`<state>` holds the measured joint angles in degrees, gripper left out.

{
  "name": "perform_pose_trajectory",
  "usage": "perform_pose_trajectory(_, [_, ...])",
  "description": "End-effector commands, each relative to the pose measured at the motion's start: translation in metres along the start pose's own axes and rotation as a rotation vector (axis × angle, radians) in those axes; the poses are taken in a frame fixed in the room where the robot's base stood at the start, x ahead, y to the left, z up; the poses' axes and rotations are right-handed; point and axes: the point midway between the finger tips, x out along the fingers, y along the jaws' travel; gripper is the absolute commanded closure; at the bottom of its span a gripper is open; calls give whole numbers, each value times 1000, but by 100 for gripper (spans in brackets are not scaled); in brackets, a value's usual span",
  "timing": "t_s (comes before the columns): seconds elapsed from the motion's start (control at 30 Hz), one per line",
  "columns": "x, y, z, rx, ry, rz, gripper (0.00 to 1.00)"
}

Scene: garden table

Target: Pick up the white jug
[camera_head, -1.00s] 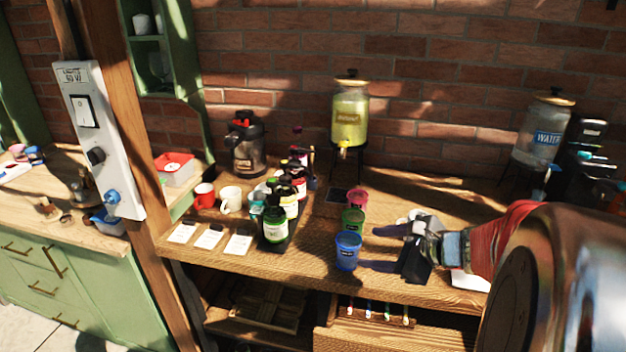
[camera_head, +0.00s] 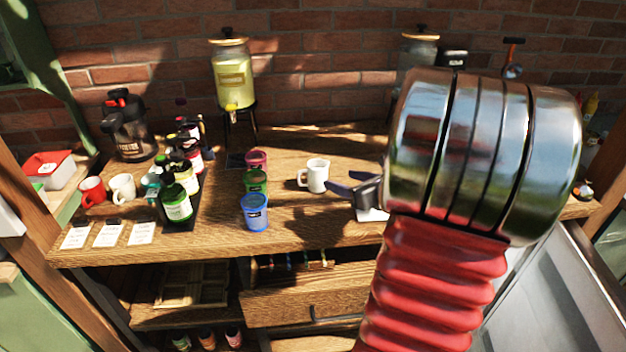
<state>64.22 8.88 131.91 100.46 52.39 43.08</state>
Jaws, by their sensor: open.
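A white jug (camera_head: 317,176) that looks like a mug stands upright on the wooden table, its handle to the left. My gripper (camera_head: 341,184) is open just right of the jug in the picture, with its dark fingers pointing left toward it. The fingers look empty. I cannot tell whether they touch the jug. My large metal arm link hides the table to the right. A second white mug (camera_head: 122,188) stands far left beside a red mug (camera_head: 92,191).
Blue (camera_head: 254,213), green (camera_head: 254,182) and pink (camera_head: 256,161) cups stand in a row left of the jug. Several bottles (camera_head: 176,203) stand farther left. A yellow drink dispenser (camera_head: 232,82) is at the back. The table (camera_head: 300,219) is bare in front of the jug.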

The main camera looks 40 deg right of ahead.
Motion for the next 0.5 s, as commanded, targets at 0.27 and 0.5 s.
perform_pose_trajectory(0.27, [41, 1, -1, 0, 2, 4, 44])
perform_pose_trajectory(0.5, [72, 1, -1, -1, 2, 3, 44])
